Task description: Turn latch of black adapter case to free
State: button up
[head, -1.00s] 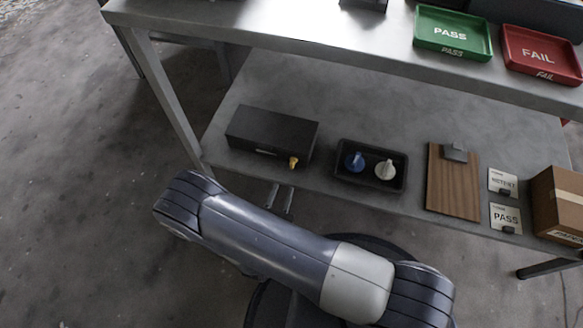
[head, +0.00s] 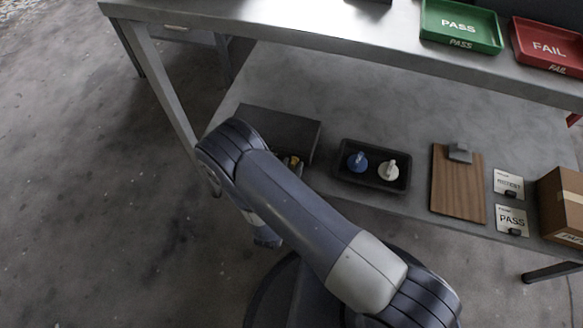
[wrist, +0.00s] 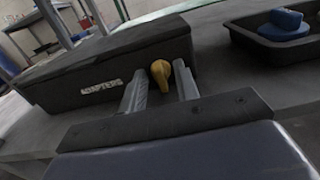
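The black adapter case (head: 285,130) sits on the lower shelf at the left, partly hidden behind my arm in the head view. In the wrist view the case (wrist: 110,62) shows the label "ADAPTERS" on its front. Its yellow latch (wrist: 161,74) is on the front face near the right end, with its narrow end pointing down. My gripper (wrist: 160,82) is open, with one finger on each side of the latch. I cannot tell whether either finger touches it.
A black tray (head: 343,176) with a blue knob (head: 357,161) and a white knob (head: 388,170) stands right of the case. Further right are a clipboard (head: 457,188), small cards and a cardboard box (head: 563,205). The upper bench top (head: 300,28) overhangs behind.

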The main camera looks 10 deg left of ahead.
grip_shut()
jog(key=m+b, duration=0.2)
jog(key=m, duration=0.1)
jog(key=shift+f+m, duration=0.15)
jog(key=shift+m, duration=0.25)
jog(key=m+b, duration=0.2)
jog(key=m, duration=0.1)
jog(key=shift+d+m, duration=0.1)
jog(key=shift+m, duration=0.2)
jog(key=m+b, duration=0.1)
jog(key=m, duration=0.9)
jog(key=shift+d+m, duration=0.1)
jog(key=shift+m, duration=0.2)
